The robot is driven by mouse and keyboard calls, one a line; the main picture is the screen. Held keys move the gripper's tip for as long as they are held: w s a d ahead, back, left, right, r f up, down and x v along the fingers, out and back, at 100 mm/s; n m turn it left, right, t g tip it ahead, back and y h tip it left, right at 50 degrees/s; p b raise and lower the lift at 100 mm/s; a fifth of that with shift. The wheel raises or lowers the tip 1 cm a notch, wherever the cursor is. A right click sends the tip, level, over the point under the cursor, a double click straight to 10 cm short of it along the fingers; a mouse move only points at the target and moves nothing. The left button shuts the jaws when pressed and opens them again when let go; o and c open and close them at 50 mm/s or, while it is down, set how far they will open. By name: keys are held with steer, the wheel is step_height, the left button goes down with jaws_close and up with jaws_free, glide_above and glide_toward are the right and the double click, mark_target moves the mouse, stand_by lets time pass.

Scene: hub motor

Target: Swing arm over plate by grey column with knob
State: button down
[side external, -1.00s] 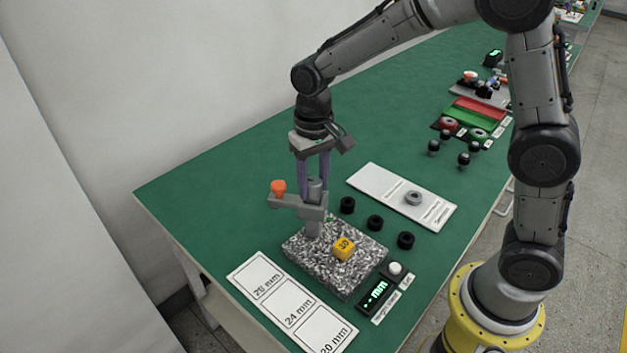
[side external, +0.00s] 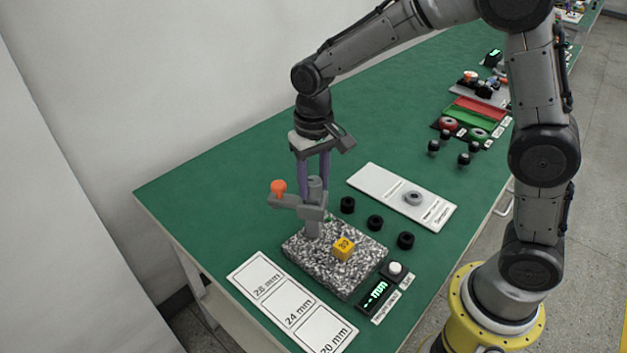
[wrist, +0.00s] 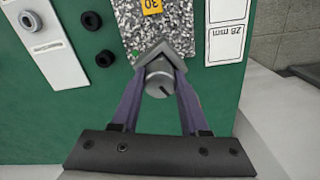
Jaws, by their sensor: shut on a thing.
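The speckled granite plate (side external: 362,270) lies on the green bench and also shows in the wrist view (wrist: 130,18). A grey column (side external: 312,226) stands upright at its far left corner, with a round grey knob (side external: 315,184) on top. A grey arm (side external: 288,202) with an orange tip (side external: 278,187) juts left from the column, away from the plate's middle. My gripper (side external: 313,195) points down, its purple fingers shut on either side of the knob, which shows between them in the wrist view (wrist: 158,80). The wrist view hides most of the arm.
A yellow cube (side external: 343,248) marked 30 sits on the plate. Several black rings (side external: 375,222) lie beside it. A grey ring (side external: 413,198) sits on a white board (side external: 372,180). A height display (side external: 376,294) and a card with size boxes (side external: 292,305) lie near the plate.

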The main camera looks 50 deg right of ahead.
steer(key=shift+r+n, duration=0.1)
steer(key=shift+n, duration=0.2)
steer(key=n, duration=2.1)
steer(key=shift+n, duration=0.3)
steer(key=n, duration=0.4)
steer(key=shift+r+n, duration=0.1)
steer(key=shift+n, duration=1.7)
